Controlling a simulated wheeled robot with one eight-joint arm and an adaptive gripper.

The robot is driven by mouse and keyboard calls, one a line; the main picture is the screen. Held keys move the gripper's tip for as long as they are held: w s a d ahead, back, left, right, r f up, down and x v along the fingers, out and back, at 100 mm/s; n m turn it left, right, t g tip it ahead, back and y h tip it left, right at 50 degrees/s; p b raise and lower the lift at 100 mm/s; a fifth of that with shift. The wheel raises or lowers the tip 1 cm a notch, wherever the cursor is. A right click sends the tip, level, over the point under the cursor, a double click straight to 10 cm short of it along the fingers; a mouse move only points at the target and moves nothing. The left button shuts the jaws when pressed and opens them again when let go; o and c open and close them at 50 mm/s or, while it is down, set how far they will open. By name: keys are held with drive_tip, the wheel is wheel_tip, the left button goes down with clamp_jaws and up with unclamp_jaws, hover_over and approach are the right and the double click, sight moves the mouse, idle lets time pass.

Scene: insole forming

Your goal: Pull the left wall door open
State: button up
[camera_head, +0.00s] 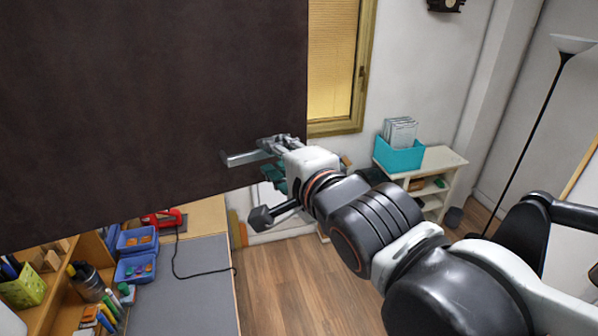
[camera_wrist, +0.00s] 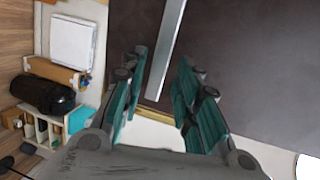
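The dark brown wall door (camera_head: 130,95) fills the upper left of the head view; its dark face also shows in the wrist view (camera_wrist: 255,60). A silver bar handle (camera_head: 240,158) sits near its lower right corner. In the wrist view the handle (camera_wrist: 168,45) runs down between the teal fingers of my gripper (camera_wrist: 161,62). The fingers stand apart, with gaps visible on both sides of the bar. In the head view my gripper (camera_head: 277,168) is at the handle's right end, its fingers partly hidden by the wrist.
Below the door is a desk (camera_head: 205,280) with blue bins (camera_head: 137,268), a red tool (camera_head: 162,218) and pens. A white shelf (camera_head: 440,165) with a teal box (camera_head: 398,152) stands right, beyond my arm. Wooden floor (camera_head: 290,280) is open between.

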drive_tip(key=v, duration=0.9)
drive_tip(key=shift+s, duration=0.25)
drive_tip(key=shift+d+f, duration=0.1)
